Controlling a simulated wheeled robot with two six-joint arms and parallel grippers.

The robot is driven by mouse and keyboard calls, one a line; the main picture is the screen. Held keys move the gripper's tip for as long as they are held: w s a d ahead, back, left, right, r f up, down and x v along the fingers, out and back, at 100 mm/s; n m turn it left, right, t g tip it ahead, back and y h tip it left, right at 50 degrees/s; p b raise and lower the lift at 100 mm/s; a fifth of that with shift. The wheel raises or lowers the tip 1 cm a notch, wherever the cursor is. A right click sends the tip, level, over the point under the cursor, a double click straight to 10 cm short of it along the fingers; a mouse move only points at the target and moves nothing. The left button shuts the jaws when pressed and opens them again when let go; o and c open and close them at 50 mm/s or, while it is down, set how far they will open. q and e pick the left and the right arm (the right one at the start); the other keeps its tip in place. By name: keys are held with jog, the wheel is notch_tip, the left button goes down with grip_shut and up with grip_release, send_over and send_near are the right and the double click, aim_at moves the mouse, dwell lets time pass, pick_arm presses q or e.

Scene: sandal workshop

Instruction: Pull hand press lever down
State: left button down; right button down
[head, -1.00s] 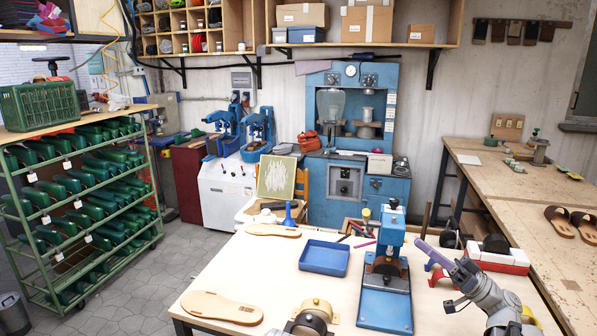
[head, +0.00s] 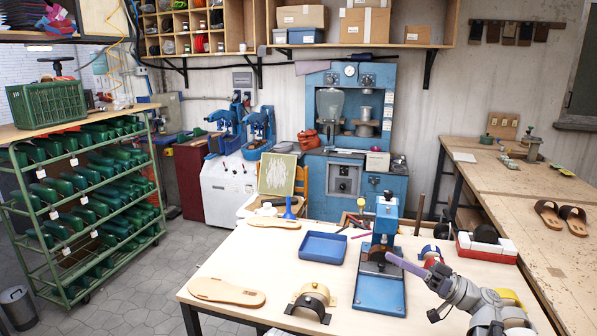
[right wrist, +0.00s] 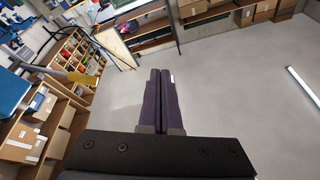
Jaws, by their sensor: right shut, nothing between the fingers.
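The blue hand press (head: 380,292) stands upright on the pale worktable (head: 235,262). It has a flat blue base, a dark middle part and a blue upper block (head: 387,218). I cannot clearly make out its lever in the head view. A grey rod with a yellow end (right wrist: 80,76) shows at the left of the right wrist view; I cannot tell if it is the lever. My right gripper (head: 390,258) has purple fingers pressed together, empty, pointing left at the press's middle. I cannot tell whether the tips touch it. My left gripper is not in view.
A blue tray (head: 322,247) lies left of the press. A sandal sole (head: 226,291) and an arched beige-and-dark piece (head: 312,299) lie in front. A red-and-white block (head: 487,247) stands to the right. The table's left part has free room.

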jog(key=s+a+f+m+g+h, duration=0.1)
jog(key=s+a+f+g+h, duration=0.25)
jog(key=a+f, duration=0.45)
jog(key=s+a+f+m+g+h, duration=0.1)
jog(key=s+a+f+g+h, duration=0.2)
jog(key=a+f, duration=0.55)
jog(key=s+a+f+m+g+h, duration=0.1)
jog(key=s+a+f+g+h, duration=0.2)
jog(key=s+a+f+h, duration=0.35)
jog(key=s+d+f+m+t+h, duration=0.1)
jog(key=s+d+f+h, duration=0.3)
jog(key=h, duration=0.4)
jog(key=shift+s+d+f+m+h+p, duration=0.25)
jog(key=shift+d+f+m+p, duration=0.3)
jog(key=shift+d, duration=0.45)
